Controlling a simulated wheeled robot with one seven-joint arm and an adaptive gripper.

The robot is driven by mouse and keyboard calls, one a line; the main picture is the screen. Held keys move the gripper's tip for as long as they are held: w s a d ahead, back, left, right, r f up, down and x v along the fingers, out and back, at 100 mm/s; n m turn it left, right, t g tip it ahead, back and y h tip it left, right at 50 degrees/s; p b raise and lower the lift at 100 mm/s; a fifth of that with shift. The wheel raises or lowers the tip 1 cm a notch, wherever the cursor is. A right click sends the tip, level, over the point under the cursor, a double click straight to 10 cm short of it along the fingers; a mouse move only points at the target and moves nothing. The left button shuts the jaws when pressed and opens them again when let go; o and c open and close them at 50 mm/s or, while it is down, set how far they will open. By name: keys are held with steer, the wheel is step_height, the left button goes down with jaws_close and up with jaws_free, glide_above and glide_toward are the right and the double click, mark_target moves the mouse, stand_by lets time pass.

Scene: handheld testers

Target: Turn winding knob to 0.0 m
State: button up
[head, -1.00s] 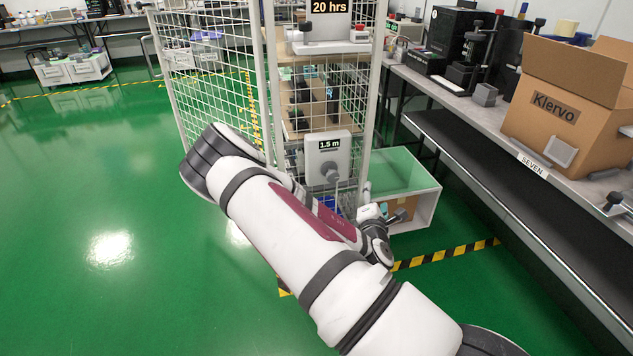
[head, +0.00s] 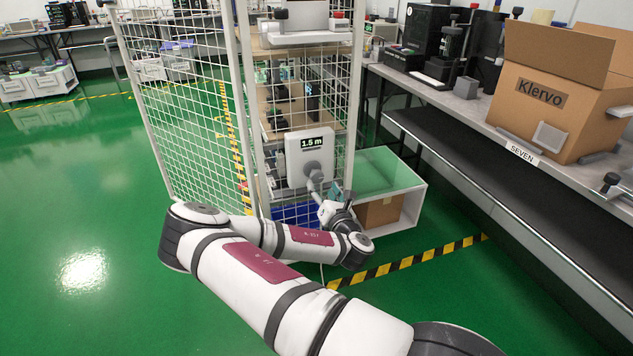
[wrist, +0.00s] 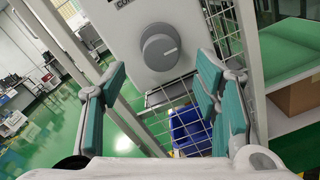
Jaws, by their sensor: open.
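The winding knob (wrist: 161,47) is a round grey knob on the front of a white tester box (head: 294,163). The box's display reads "1.5 m" in the head view. In the wrist view the knob lies beyond and between the teal-padded fingers of my gripper (wrist: 160,85), apart from them. My gripper is open and empty. In the head view my gripper (head: 316,190) is just below the knob (head: 313,169), and its fingers partly overlap the area under the knob.
A wire mesh cage (head: 185,110) with upright posts surrounds the tester. A grey bench (head: 450,105) with a cardboard carton (head: 550,95) runs along the right. The green floor at left is clear.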

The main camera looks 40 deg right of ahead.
mark_target(318, 179)
steer(key=b+x, duration=0.1)
steer(key=x, duration=0.5)
steer(key=c, duration=1.2)
